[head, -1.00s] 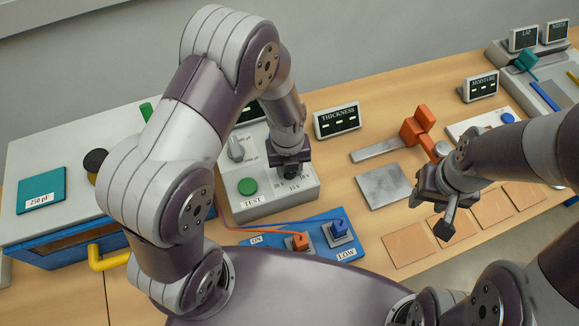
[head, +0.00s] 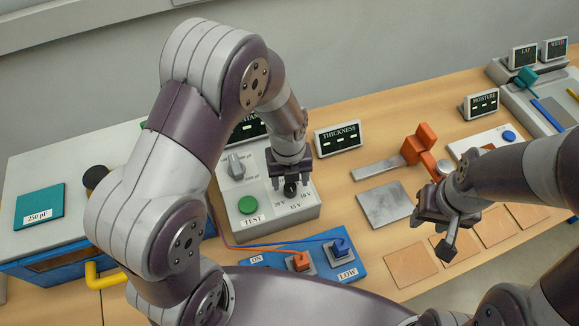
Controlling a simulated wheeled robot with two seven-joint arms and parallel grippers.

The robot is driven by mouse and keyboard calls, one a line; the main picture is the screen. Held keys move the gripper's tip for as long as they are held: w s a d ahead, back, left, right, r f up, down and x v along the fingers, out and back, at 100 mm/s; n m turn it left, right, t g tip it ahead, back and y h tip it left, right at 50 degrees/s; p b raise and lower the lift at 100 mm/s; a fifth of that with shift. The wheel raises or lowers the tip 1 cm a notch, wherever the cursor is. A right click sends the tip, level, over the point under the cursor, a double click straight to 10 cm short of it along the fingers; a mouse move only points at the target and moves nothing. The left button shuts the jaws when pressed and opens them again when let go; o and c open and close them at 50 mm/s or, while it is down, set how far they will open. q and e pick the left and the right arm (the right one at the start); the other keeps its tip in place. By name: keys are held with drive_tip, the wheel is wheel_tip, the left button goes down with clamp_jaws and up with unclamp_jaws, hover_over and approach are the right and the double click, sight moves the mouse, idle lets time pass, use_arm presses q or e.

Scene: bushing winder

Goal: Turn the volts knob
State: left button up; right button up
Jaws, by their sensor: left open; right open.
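The black volts knob (head: 290,188) sits on the front right of the grey-white test box (head: 285,217), with 20 V, 15 V and 10 V labels around it. My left gripper (head: 290,182) is open, pointing down directly over the knob, its fingers to either side of it in the picture. I cannot tell whether they touch the knob or hang just above it. Which label the knob points to is too small to tell. My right gripper (head: 447,236) is open and empty, over the front of the bench to the right.
A green TEST button (head: 248,204) and a grey selector knob (head: 236,164) are on the same box. A blue switch panel (head: 285,262) lies in front. The THICKNESS display (head: 338,139) stands behind right. A metal plate (head: 385,204) and tan tiles (head: 408,265) lie to the right.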

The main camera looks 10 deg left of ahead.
sight(289, 187)
use_arm(q)
wheel_tip(289, 187, up, 10)
drive_tip(key=b, duration=0.1)
drive_tip(key=shift+a+f, duration=0.15)
drive_tip(key=shift+f, duration=0.05)
